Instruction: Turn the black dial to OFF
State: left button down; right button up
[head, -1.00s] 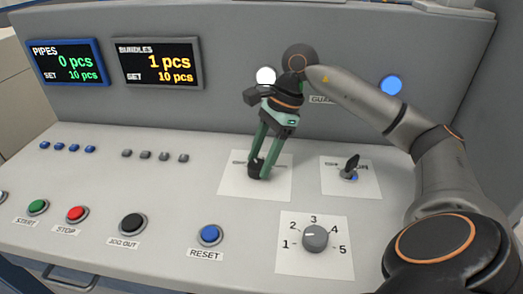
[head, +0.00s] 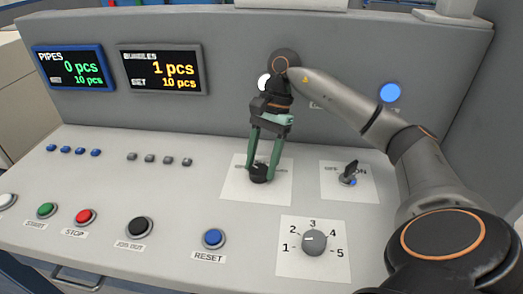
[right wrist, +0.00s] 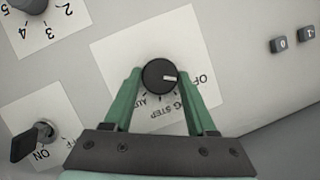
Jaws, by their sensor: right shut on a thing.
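The black dial (head: 259,177) sits on a white label plate (head: 240,191) on the sloped console. In the right wrist view the dial (right wrist: 159,76) shows a white pointer mark facing right, toward the partly hidden word starting "OF" at the plate's right side. Words reading like "STEP" and "AUTO" lie below the dial in that view. My right gripper (head: 263,168) reaches down over the dial. Its green fingers (right wrist: 160,88) stand on both sides of the dial and are shut on it. My left gripper is not in view.
A key switch (head: 348,174) stands to the right and a grey numbered knob (head: 314,241) in front. A blue RESET button (head: 213,238) and black, red and green buttons line the front left. Two displays (head: 160,69) are on the back panel.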

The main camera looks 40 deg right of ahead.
jog(key=o, duration=1.4)
jog(key=shift+r, duration=0.1)
jog(key=shift+p+v, duration=0.65)
jog(key=shift+v, duration=3)
